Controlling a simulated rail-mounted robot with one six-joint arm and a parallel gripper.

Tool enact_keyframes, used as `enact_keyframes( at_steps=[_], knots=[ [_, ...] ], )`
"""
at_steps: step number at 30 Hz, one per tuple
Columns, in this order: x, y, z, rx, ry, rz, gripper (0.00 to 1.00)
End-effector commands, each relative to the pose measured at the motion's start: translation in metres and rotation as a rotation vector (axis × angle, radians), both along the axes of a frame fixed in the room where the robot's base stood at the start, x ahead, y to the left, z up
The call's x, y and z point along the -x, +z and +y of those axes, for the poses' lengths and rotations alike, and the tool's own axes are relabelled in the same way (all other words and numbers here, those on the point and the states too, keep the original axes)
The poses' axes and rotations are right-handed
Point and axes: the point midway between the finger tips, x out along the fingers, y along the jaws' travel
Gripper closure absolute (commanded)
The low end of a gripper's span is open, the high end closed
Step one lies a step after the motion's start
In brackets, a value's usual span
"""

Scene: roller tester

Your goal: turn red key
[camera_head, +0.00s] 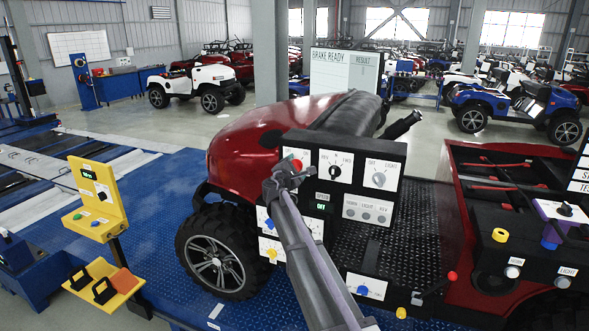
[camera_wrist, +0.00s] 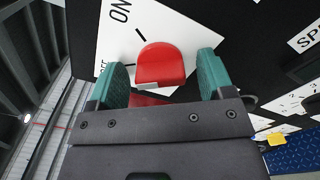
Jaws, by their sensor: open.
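The red key (camera_wrist: 161,63) sits on a white plate (camera_wrist: 190,25) with an "ON" label and a partly hidden second label at its left, with black marks beside them. My gripper (camera_wrist: 160,72) is open, with one green-padded finger on each side of the red key. Gaps show between the key and both fingers, so it is not clamped. In the head view, my gripper (camera_head: 284,178) is in front of the upper left plate of the black control panel (camera_head: 322,163). A small red part of the key (camera_head: 297,164) shows there; the rest is hidden.
Right of the key are a dial marked with positions (camera_head: 335,172) and a light dial (camera_head: 379,179). A green display (camera_head: 321,207) is below. The red vehicle (camera_head: 245,140) is behind the panel. A yellow stand (camera_head: 98,205) is at the left.

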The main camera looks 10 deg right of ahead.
Motion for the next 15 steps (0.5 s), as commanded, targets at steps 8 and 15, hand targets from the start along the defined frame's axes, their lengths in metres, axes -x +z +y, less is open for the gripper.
enact_keyframes(
  at_steps=[8, 15],
  knots=[
    [0.023, 0.000, 0.013, 0.000, 0.002, 0.000, 0.26],
    [0.075, 0.000, 0.044, 0.000, 0.001, 0.000, 0.26]
  ],
)
